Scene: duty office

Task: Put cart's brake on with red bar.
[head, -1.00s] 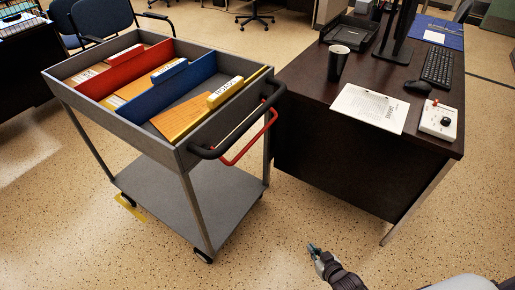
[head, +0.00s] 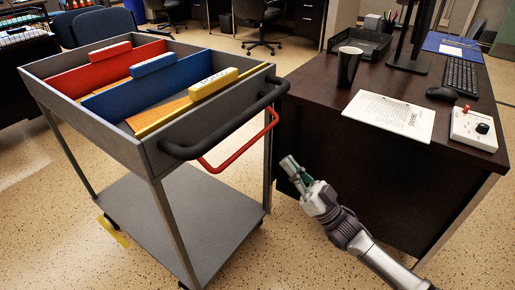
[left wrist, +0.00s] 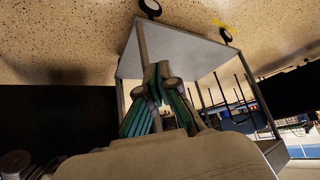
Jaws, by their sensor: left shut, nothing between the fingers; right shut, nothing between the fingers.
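The grey cart (head: 190,215) stands at the left in the head view. A black push handle (head: 228,128) sticks out from its near right end. The red bar (head: 243,150) hangs just below that handle. My right gripper (head: 290,166) is shut and empty, below and right of the red bar and apart from it. In the left wrist view my left gripper (left wrist: 165,90) is shut and empty, in front of the cart (left wrist: 185,52), which looks upside down there. My left gripper does not show in the head view. The red bar cannot be made out in the wrist view.
A dark desk (head: 310,125) stands right of the cart, with a cup (head: 348,68), papers (head: 390,115) and a switch box (head: 473,130) on it. Folders with red and blue dividers (head: 145,97) fill the cart's top. Speckled floor lies open in front.

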